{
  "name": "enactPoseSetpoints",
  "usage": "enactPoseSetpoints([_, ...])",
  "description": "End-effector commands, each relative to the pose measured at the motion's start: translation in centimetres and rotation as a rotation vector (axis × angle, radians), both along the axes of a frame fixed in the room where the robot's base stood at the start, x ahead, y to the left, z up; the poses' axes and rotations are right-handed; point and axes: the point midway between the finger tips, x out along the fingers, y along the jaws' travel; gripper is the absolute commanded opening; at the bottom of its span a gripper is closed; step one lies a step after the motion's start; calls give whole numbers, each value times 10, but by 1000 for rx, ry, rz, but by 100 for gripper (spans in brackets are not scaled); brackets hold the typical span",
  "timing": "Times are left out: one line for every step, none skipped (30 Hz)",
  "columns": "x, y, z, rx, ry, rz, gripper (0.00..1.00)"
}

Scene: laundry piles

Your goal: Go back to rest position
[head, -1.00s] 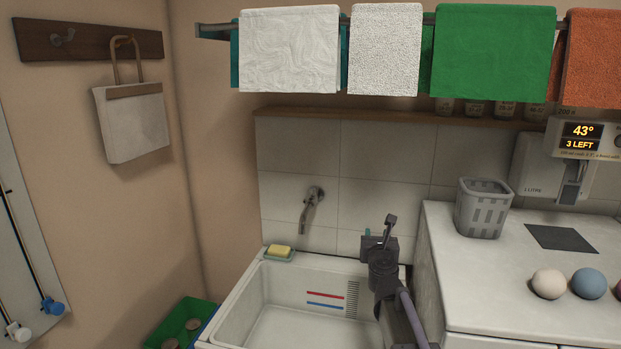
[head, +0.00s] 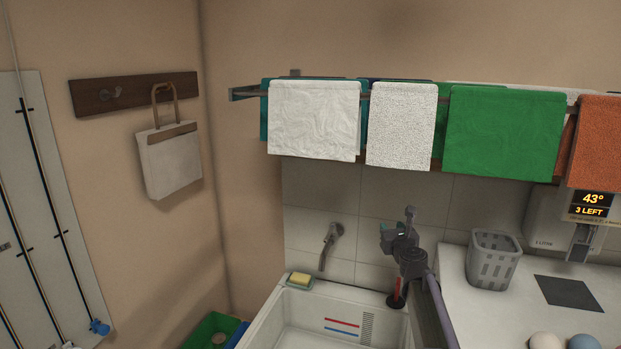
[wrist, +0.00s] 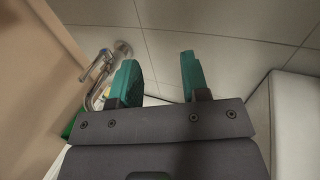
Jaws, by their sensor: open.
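My gripper (head: 387,232) is raised above the back right part of the white sink (head: 262,325), in front of the tiled wall. In the wrist view its two teal fingers (wrist: 158,78) stand apart with nothing between them. My arm reaches up from the lower right of the head view. The metal tap (head: 330,240) is left of my gripper; it also shows at the left of the wrist view (wrist: 100,75). My gripper touches nothing that I can see.
Towels hang on a rail above, including a white one (head: 314,120) and a green one (head: 503,132). A grey basket (head: 493,262) stands on the white top at right. Soap (head: 300,280) lies on the sink's back left corner. A red item (head: 397,288) is below my gripper.

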Motion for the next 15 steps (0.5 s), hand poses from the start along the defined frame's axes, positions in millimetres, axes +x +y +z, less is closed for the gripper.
enactPoseSetpoints([0,4,-1,-57,-1,25,42])
enactPoseSetpoints([-1,10,-3,-133,1,60,42])
enactPoseSetpoints([-6,22,-7,-286,2,134,42])
enactPoseSetpoints([-16,33,-13,-437,3,211,42])
enactPoseSetpoints([-30,46,-22,-618,3,306,42])
enactPoseSetpoints([-57,65,-41,-893,0,465,42])
enactPoseSetpoints([-80,78,-59,-1091,-7,595,42])
enactPoseSetpoints([-103,87,-78,-1271,-17,728,42])
enactPoseSetpoints([-136,96,-102,-1483,-34,910,42])
enactPoseSetpoints([-160,99,-119,-1621,-47,1047,42])
enactPoseSetpoints([-186,100,-136,-1743,-61,1188,42])
enactPoseSetpoints([-220,97,-155,-1876,-80,1380,42])
enactPoseSetpoints([-245,94,-168,-1956,-92,1522,42])
enactPoseSetpoints([-269,89,-178,-2016,-101,1658,42])
enactPoseSetpoints([-298,81,-189,-2069,-105,1826,42])
